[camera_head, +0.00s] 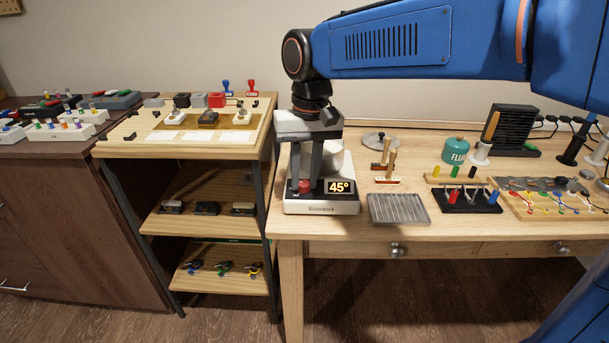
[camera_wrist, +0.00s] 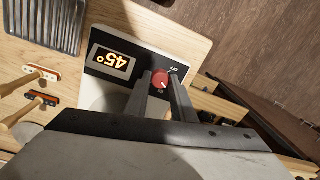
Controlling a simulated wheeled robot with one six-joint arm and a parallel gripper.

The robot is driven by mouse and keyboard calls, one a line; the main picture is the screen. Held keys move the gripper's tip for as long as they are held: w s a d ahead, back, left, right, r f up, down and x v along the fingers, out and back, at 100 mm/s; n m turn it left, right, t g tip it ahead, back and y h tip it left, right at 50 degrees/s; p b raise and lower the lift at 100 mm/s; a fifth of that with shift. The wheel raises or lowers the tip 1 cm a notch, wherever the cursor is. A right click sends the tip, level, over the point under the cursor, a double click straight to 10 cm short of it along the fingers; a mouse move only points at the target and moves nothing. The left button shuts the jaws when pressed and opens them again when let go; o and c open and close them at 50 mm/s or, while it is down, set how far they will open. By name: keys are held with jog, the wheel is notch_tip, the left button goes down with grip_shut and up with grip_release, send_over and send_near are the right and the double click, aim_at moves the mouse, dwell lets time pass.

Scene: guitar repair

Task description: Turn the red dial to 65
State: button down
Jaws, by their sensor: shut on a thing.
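The red dial (camera_wrist: 162,79) is on the front panel of a white device at the table's left front corner; it also shows in the head view (camera_head: 305,186). The device's display (camera_head: 341,187) reads 45°, and it shows upside down in the wrist view (camera_wrist: 110,60). My gripper (camera_wrist: 162,84) points straight down from above, with its two fingers on either side of the dial, shut on it. In the head view my gripper (camera_head: 305,181) hides part of the device and the pot-like white cylinder (camera_head: 335,160) behind it.
A metal rack tray (camera_head: 398,208) lies right of the device. Two wooden-handled tools (camera_head: 390,165) and a round lid (camera_head: 380,141) are behind it. A shelf unit (camera_head: 200,224) adjoins on the left.

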aim_at(309, 184)
jog(key=m, duration=0.6)
jog(key=shift+m, duration=0.4)
dwell(0.3)
jog(key=c, duration=1.5)
grip_release()
jog(key=shift+r, duration=0.15)
jog(key=r, duration=1.1)
jog(key=d+r, duration=0.1)
jog(key=r, duration=0.5)
jog(key=shift+s, duration=0.25)
jog(key=shift+d, duration=0.1)
